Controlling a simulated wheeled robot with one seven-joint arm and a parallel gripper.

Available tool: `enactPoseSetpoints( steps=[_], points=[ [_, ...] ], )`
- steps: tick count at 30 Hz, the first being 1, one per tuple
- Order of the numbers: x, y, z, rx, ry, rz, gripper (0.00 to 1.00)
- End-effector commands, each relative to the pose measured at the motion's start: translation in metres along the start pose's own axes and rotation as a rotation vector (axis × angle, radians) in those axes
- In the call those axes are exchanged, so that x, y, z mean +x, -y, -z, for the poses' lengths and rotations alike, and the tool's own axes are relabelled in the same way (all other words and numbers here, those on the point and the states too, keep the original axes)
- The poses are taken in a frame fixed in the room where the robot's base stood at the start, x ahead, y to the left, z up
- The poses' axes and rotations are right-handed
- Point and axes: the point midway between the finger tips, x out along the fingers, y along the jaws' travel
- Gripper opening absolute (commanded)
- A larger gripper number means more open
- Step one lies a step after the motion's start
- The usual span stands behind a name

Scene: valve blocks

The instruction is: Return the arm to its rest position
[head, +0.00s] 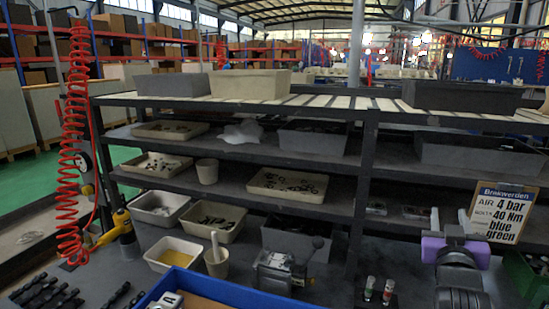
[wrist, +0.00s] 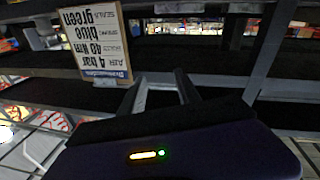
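My gripper (head: 466,222) is at the right of the head view, raised in front of the rack, with its purple body below the fingers. In the wrist view the two fingers of my gripper (wrist: 162,76) stand apart with a dark gap between them. Nothing is held between them. The fingers point toward the shelves and touch nothing that I can see. The rest of my arm is mostly below the frame edge.
A dark shelf rack (head: 365,150) with several bins stands ahead. A sign (head: 502,212) is close to my gripper and appears upside down in the wrist view (wrist: 95,45). A blue tray (head: 235,292), a vise-like block (head: 285,270) and a red coiled hose (head: 72,150) are further left.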

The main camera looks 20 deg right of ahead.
Motion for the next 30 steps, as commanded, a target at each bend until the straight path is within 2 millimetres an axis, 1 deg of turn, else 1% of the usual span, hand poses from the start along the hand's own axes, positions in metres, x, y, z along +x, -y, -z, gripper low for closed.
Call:
enactPoseSetpoints(
  steps=[1, 5, 8, 9, 11, 12, 14, 15, 17, 18, 19, 20, 21, 23, 24, 30],
  points=[
    [-0.015, 0.009, -0.003, -0.032, -0.044, 0.045, 0.39],
    [-0.056, 0.032, -0.007, -0.075, -0.148, 0.161, 0.39],
    [-0.092, 0.049, -0.015, -0.091, -0.207, 0.256, 0.39],
    [-0.108, 0.055, -0.019, -0.094, -0.226, 0.293, 0.39],
    [-0.132, 0.062, -0.026, -0.094, -0.248, 0.349, 0.39],
    [-0.148, 0.066, -0.03, -0.09, -0.261, 0.385, 0.39],
    [-0.174, 0.071, -0.038, -0.083, -0.272, 0.439, 0.39],
    [-0.191, 0.074, -0.043, -0.076, -0.277, 0.473, 0.39],
    [-0.216, 0.076, -0.05, -0.061, -0.279, 0.521, 0.39],
    [-0.233, 0.076, -0.055, -0.049, -0.275, 0.552, 0.39],
    [-0.246, 0.077, -0.059, -0.039, -0.273, 0.574, 0.39],
    [-0.258, 0.076, -0.062, -0.029, -0.268, 0.595, 0.39],
    [-0.275, 0.075, -0.067, -0.014, -0.258, 0.623, 0.39],
    [-0.3, 0.073, -0.073, 0.009, -0.24, 0.659, 0.39],
    [-0.316, 0.07, -0.077, 0.025, -0.224, 0.68, 0.39],
    [-0.391, 0.052, -0.097, 0.103, -0.104, 0.761, 0.39]
  ],
)
